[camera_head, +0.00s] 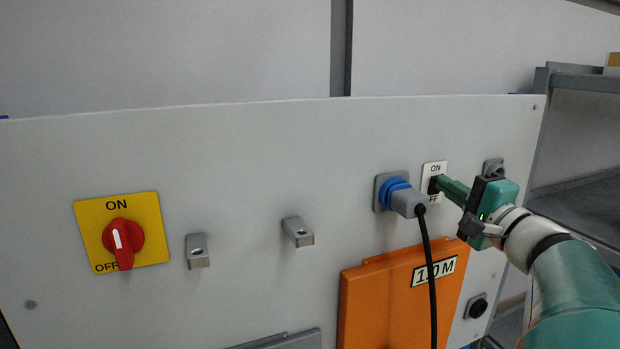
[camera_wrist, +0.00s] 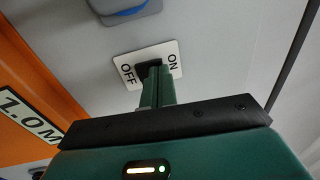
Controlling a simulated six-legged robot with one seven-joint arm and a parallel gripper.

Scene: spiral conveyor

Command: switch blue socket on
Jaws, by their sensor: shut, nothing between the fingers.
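The blue socket (camera_head: 392,190) sits on the grey panel with a grey plug in it and a black cable hanging down. Just right of it is a white ON/OFF plate (camera_head: 434,168) with a black switch, which also shows in the wrist view (camera_wrist: 129,83). My gripper (camera_head: 440,184) is shut and empty, its green fingertips at the black switch. In the wrist view the fingertips (camera_wrist: 155,72) cover part of the switch, so its position is hidden. I cannot tell whether they touch it. The blue socket's edge (camera_wrist: 130,10) shows at the top of the wrist view.
An orange box marked 1.0M (camera_head: 390,300) is below the socket. A red rotary switch (camera_head: 123,240) on a yellow plate is at the left. Two grey brackets (camera_head: 298,232) stick out mid-panel. A grey shelf (camera_head: 580,82) stands behind at the right.

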